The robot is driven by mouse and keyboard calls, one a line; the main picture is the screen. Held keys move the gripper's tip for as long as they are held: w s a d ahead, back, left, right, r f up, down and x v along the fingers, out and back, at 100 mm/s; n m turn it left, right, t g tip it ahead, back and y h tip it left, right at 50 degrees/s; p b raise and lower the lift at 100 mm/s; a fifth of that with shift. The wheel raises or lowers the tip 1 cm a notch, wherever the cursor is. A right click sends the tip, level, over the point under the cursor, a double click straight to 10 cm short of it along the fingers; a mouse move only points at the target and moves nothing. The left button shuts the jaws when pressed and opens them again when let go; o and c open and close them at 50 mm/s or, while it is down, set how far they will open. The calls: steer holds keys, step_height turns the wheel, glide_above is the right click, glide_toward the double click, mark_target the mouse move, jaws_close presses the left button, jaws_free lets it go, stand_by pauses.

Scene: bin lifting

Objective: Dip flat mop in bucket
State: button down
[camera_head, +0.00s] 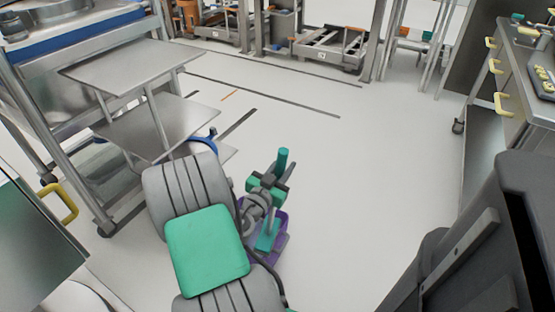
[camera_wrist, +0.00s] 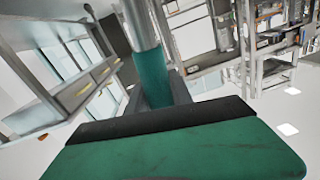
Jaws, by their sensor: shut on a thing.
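My gripper (camera_head: 272,183) is in the middle of the head view, over the floor. It is shut on a teal, upright handle (camera_head: 283,157), which I take to be the mop's. In the wrist view the teal grip (camera_wrist: 153,78) runs up into a grey metal pole. A purple container (camera_head: 281,224), likely the bucket, shows below my gripper, partly hidden behind my arm. A teal part (camera_head: 267,236) shows in front of the purple. I cannot tell whether it is inside the container. The mop's flat head cannot be clearly made out.
A metal shelf cart (camera_head: 135,65) stands close on the left. A steel counter with yellow handles (camera_head: 503,104) is on the right. A low wheeled platform (camera_head: 330,48) stands at the back. The floor (camera_head: 370,170) right of my gripper is clear.

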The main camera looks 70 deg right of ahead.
steer(key=s+a+b, duration=0.1)
steer(key=s+a, duration=0.7)
steer(key=s, duration=0.1)
steer(key=shift+s, duration=0.4)
